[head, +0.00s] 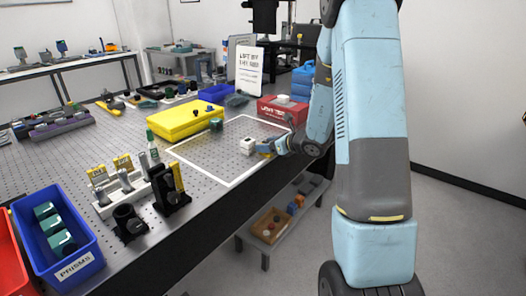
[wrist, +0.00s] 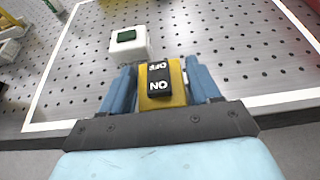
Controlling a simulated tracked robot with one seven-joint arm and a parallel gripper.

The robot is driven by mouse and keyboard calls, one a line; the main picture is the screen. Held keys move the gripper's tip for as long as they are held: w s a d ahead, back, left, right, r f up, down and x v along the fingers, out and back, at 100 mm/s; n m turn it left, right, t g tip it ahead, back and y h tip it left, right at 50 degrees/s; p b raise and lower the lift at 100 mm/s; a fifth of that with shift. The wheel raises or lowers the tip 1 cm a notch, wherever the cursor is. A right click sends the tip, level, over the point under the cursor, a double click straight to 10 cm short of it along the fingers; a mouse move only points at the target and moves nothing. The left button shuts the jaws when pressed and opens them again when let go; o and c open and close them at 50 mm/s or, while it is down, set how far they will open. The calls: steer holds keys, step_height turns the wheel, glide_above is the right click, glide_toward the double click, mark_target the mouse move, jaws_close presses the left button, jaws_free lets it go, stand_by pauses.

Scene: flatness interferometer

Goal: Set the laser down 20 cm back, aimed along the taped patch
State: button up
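The laser (wrist: 175,78), a yellow body with a black ON/OFF rocker switch on top, sits between the two blue fingers of my gripper (wrist: 162,86), which press on both its sides. In the head view my gripper (head: 270,149) is at the right side of the taped patch, and the laser is small and partly hidden there. The taped patch is a white tape outline (head: 205,174) on the perforated bench. A white cube (head: 248,146) with a dark green top stands inside it; it also shows in the wrist view (wrist: 128,45), just ahead of the laser.
A yellow case (head: 180,121) lies behind the patch, and a red box (head: 280,110) stands at its far right. Optic mounts (head: 170,188) and a blue PRISMS bin (head: 75,262) stand front left. The bench edge runs close to the patch's near side.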

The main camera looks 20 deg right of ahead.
jaws_close()
stand_by(0.3)
steer(key=shift+r, duration=0.15)
